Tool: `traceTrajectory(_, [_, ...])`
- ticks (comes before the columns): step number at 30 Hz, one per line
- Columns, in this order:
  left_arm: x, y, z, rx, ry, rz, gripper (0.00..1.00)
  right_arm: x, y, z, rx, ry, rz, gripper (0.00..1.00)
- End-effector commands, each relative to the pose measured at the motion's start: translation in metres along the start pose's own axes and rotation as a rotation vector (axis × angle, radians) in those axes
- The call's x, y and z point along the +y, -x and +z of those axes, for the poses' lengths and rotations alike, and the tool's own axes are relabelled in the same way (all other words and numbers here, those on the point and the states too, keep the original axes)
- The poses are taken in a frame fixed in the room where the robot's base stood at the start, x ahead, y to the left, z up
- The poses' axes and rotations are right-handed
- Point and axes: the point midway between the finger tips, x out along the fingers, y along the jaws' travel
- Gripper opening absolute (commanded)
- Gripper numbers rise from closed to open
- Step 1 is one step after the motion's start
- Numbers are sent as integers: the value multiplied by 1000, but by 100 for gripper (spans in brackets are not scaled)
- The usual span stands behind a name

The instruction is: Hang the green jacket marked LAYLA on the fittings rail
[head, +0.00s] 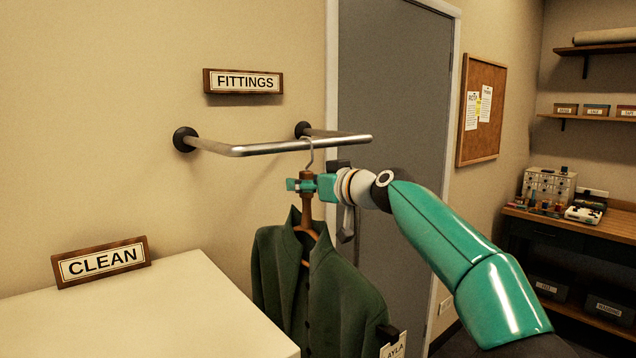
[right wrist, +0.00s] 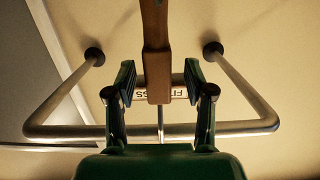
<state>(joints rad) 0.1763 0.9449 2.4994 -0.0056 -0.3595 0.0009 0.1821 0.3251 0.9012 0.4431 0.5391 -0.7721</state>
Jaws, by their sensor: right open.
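The green jacket (head: 325,290) hangs upright on a wooden hanger (head: 306,222) below the fittings rail (head: 260,149). My right gripper (head: 303,184) is at the hanger's neck, just under the bar. In the right wrist view its open fingers (right wrist: 160,88) stand on either side of the wooden neck (right wrist: 157,50), with gaps showing. My left gripper is not in view.
A FITTINGS sign (head: 243,81) is on the wall above the rail. A pale table (head: 150,310) with a CLEAN sign (head: 101,262) stands at the lower left. A grey door (head: 390,100) is behind my right arm. A workbench (head: 570,222) is at the far right.

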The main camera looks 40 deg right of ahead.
Motion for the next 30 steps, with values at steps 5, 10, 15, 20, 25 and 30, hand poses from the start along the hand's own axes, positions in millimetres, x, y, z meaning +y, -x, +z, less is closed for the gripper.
traceTrajectory(5, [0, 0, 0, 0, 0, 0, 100, 1, 15, -3, 5, 1, 3, 53])
traceTrajectory(10, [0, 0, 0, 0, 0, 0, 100, 1, 44, -4, 8, -1, 5, 53])
traceTrajectory(15, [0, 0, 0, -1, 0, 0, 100, 2, 79, -3, 9, -1, 6, 53])
traceTrajectory(20, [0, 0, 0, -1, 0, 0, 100, 2, 105, -2, 9, 1, 7, 53])
traceTrajectory(25, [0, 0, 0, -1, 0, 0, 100, 1, 118, -2, 9, 0, 5, 53])
traceTrajectory(30, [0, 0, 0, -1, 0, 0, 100, 1, 120, -2, 9, 1, 4, 53])
